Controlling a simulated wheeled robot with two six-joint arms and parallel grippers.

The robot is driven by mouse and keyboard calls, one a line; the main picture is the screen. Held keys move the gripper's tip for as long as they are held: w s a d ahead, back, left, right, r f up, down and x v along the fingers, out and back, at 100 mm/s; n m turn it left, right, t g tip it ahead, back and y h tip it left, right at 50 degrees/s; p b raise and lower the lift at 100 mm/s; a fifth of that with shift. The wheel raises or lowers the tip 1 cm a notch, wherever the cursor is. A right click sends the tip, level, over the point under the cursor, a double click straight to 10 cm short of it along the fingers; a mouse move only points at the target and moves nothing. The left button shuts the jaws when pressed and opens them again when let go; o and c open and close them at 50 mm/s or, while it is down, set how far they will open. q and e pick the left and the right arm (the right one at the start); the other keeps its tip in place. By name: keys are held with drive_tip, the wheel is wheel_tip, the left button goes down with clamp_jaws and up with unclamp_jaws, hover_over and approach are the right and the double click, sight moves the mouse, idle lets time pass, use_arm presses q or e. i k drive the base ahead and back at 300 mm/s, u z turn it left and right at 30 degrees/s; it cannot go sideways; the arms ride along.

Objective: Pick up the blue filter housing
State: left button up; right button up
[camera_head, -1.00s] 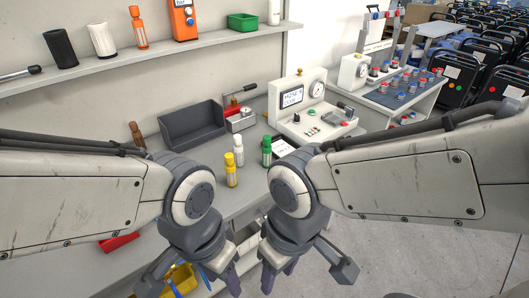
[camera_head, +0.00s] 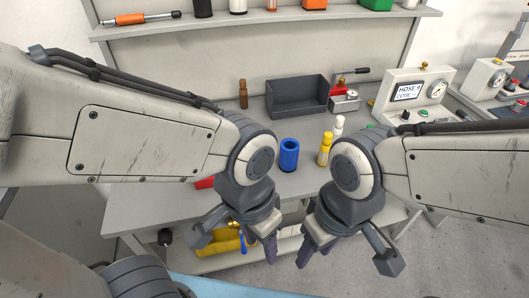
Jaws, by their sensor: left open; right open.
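The blue filter housing (camera_head: 289,155) is a short blue cylinder with an open top. It stands upright on the grey workbench (camera_head: 160,207), between my two wrists in the picture. My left gripper (camera_head: 236,250) points down in front of the bench edge, lower left of the housing and apart from it. My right gripper (camera_head: 345,262) points down at the lower right, also apart from the housing. Both grippers are open and hold nothing. The housing's lower left part is close to my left wrist in the picture.
A yellow bottle (camera_head: 324,150) and a white one (camera_head: 338,127) stand right of the housing. Behind are a dark open bin (camera_head: 297,96), a brown bottle (camera_head: 243,94) and a hose tester (camera_head: 412,92). A wall shelf (camera_head: 200,22) runs above.

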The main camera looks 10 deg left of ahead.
sight(289, 147)
drive_tip(key=z, duration=0.9)
drive_tip(key=k, duration=0.45)
drive_tip(key=z, duration=0.65)
drive_tip(key=i, duration=1.25)
drive_tip(key=u, duration=1.45)
drive_tip(key=i, duration=0.75)
drive_tip(key=u, duration=0.85)
